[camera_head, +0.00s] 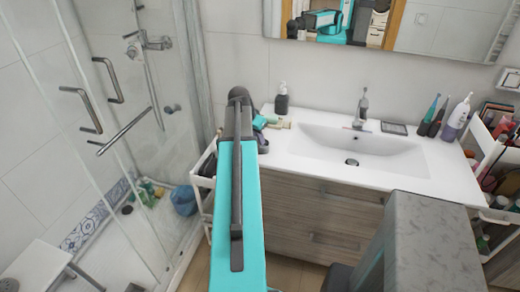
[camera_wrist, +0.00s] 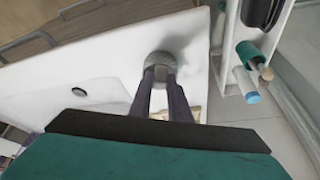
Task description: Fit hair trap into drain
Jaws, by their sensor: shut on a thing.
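In the wrist view, my gripper (camera_wrist: 166,78) has its two dark fingers closed around a grey, rounded, speckled piece, which looks like the hair trap (camera_wrist: 170,58). The piece is held at the fingertips above the white counter, near its edge. The dark drain hole (camera_wrist: 78,92) is in the white basin to the left of it, apart from it. In the head view, the drain (camera_head: 352,162) sits at the bottom of the sink basin (camera_head: 390,158). My arm covers most of the gripper there, and I cannot make out the hair trap.
The faucet (camera_head: 361,108) rises behind the basin. A soap bottle (camera_head: 282,98) and small items stand at the counter's left end. A white cart (camera_head: 203,180) is left of the vanity. Another cart with bottles (camera_head: 490,165) is at right. The glass shower is far left.

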